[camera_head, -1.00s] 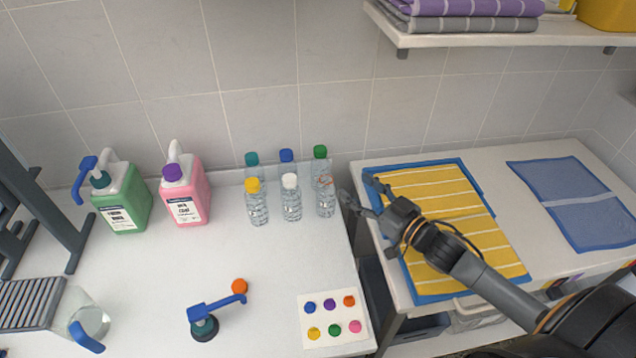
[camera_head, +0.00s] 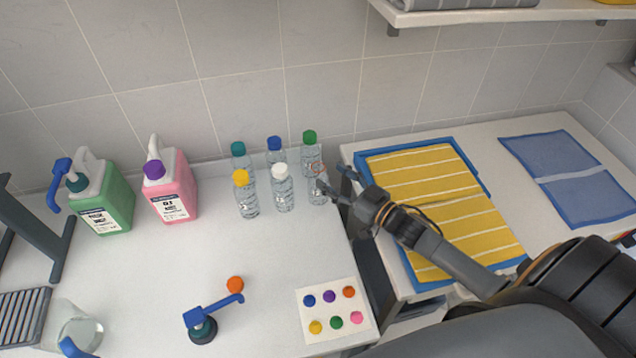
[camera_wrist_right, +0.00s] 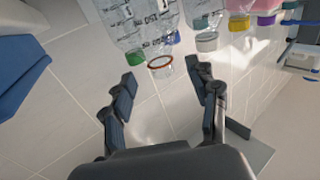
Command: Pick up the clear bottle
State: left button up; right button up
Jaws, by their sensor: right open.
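A clear bottle without a cap (camera_head: 317,194), with a thin reddish ring at its open mouth, stands at the right end of the front row of bottles. My right gripper (camera_head: 333,178) is open and beside it on its right, with the fingertips close to it. In the right wrist view, the bottle's ringed mouth (camera_wrist_right: 160,62) shows upside down between and just beyond the fingers of my open right gripper (camera_wrist_right: 160,76). Contact cannot be told. My left gripper is not in view.
Close by stand white-capped (camera_head: 282,190), yellow-capped (camera_head: 245,196), green-capped (camera_head: 311,150), blue-capped (camera_head: 275,152) and teal-capped (camera_head: 239,158) bottles. Green (camera_head: 108,204) and pink (camera_head: 176,191) jugs stand left. A yellow towel (camera_head: 440,200) lies right.

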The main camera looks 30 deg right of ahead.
aim_at(323, 170)
jog(key=shift+r+x, duration=0.25)
jog(key=shift+x, duration=0.9)
jog(key=x, duration=0.2)
jog(key=shift+w+f+p, duration=0.1)
jog(key=shift+w+p, duration=0.2)
jog(key=shift+p, duration=0.1)
jog(key=shift+w+a+f, duration=0.1)
jog(key=shift+w+a, duration=0.15)
jog(key=shift+w, duration=0.15)
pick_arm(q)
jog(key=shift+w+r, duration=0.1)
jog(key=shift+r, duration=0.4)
pick_arm(e)
jog(key=c, duration=1.1)
